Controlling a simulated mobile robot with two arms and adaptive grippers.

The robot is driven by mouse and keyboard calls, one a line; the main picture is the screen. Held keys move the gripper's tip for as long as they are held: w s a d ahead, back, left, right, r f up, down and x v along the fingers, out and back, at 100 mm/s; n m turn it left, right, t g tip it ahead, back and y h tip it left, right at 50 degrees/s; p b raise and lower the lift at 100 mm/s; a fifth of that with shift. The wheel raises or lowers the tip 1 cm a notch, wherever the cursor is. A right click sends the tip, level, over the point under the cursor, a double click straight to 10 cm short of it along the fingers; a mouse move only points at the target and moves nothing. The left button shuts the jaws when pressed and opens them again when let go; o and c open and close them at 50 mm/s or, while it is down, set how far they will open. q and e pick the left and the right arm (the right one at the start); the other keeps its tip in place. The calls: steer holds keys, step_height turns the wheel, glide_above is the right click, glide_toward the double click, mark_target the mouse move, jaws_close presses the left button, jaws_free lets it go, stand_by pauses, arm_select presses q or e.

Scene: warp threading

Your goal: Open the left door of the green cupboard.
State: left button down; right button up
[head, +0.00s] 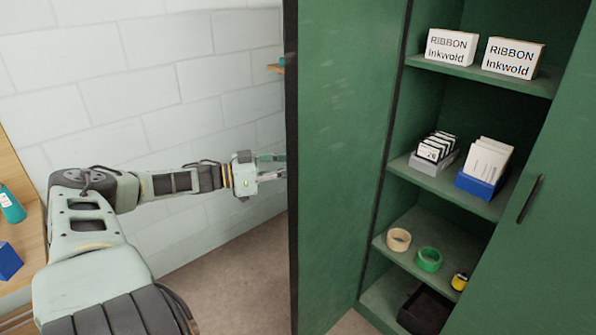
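The green cupboard (463,77) stands at the right with its shelves showing. Its left door (345,150) is swung wide open towards me, its inner face showing and its dark free edge nearest me. The door's outer face and handle are hidden. My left gripper (279,167) is on the outer side of this door, at its free edge. Its fingers are apart with nothing seen between them; the tips reach the edge, and I cannot tell whether they touch. The right door (535,240) has a dark handle (530,199) and covers the right part of the cupboard. My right gripper is out of view.
Ribbon boxes (451,46), card holders (485,165), tape rolls (429,259) and a black tray (424,311) fill the shelves. A wooden desk unit (20,255) with a teal bottle (11,205) stands far left. Floor (235,265) is clear below my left arm.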

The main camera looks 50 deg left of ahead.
arm_select(q)
steer(key=shift+s+a+f, duration=0.1)
steer(key=shift+a+f, duration=0.05)
steer(key=shift+f, duration=0.05)
stand_by(0.3)
steer(key=c, duration=2.1)
jaws_free()
steer(key=shift+s+a, duration=0.1)
steer(key=shift+r, duration=0.15)
steer(key=shift+s, duration=0.1)
steer(key=shift+v, duration=6)
